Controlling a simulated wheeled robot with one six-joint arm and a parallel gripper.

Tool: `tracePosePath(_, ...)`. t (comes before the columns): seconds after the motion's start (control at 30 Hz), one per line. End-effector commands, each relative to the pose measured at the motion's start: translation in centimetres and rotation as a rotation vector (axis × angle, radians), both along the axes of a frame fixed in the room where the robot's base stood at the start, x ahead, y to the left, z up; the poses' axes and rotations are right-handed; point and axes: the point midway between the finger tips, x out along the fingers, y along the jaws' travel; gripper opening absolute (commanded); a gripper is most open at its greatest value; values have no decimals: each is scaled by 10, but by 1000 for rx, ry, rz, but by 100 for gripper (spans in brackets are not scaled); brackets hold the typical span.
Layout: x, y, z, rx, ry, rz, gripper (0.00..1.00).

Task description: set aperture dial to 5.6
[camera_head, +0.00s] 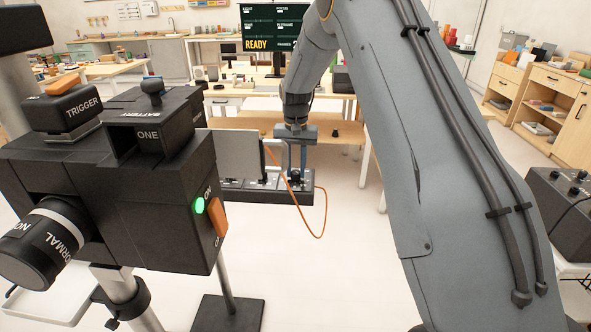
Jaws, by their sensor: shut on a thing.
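A black camera-like box (160,225) stands on a metal post at the left, close to me. A black control bar (285,196) with small knobs sticks out to the right behind it. My gripper (296,168) reaches down over this bar and is shut on a small dark part of it; my arm and the gripper hide most of the detail. No aperture dial with a readable 5.6 shows. A large black dial (45,238) with a white ring and the word NORMAL is on the box's left side, apart from my gripper.
An orange cable (324,215) hangs from the bar. A screen (274,28) reads READY. Another black box (560,215) stands at right.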

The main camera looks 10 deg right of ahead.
Motion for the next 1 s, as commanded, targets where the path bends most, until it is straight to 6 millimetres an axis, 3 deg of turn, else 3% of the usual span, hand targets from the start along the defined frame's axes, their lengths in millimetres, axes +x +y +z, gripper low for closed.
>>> tracePosePath(0.57,2,0,2,0,-5,-34,2)
tracePosePath(0.6,2,0,2,0,-5,-34,32)
tracePosePath(0.67,2,0,2,0,-4,-34,42)
tracePosePath(1.0,1,0,3,0,-3,-34,44)
